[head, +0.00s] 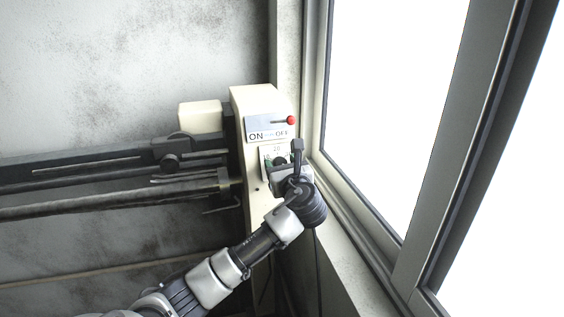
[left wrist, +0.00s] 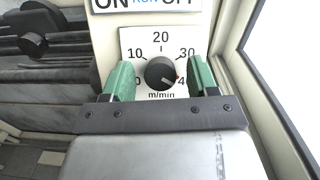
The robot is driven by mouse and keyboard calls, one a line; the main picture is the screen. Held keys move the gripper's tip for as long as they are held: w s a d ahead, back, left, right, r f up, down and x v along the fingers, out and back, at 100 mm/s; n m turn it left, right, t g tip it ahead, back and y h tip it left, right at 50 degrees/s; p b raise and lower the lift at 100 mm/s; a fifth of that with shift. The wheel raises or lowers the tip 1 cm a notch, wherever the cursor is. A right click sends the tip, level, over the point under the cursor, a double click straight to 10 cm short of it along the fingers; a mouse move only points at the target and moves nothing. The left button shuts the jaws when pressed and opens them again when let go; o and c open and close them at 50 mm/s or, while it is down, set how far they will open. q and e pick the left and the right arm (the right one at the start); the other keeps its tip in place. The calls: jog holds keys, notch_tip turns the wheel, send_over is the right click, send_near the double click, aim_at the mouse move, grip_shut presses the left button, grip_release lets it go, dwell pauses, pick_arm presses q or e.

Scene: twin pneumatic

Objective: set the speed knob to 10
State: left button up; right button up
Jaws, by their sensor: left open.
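The speed knob (left wrist: 160,72) is a round black dial on a white plate marked 10, 20, 30 and m/min, with the end figures partly covered. A small reddish mark on its lower right rim points near the 40. In the head view the scale plate (head: 276,149) shows on the cream machine housing. My left gripper (left wrist: 161,78) is open, one green finger on each side of the knob, with visible gaps. How far the fingertips are from the plate is hard to tell. In the head view the gripper (head: 281,162) partly hides the dial. My right gripper is not in view.
Above the dial is an ON/RUN/OFF plate (head: 256,128) with a red-tipped lever (head: 291,120) at the OFF side. A window frame (head: 360,215) stands close on the right. Dark rails (head: 110,162) run from the housing to the left.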

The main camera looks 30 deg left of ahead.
pick_arm(q)
jog(key=c, duration=0.9)
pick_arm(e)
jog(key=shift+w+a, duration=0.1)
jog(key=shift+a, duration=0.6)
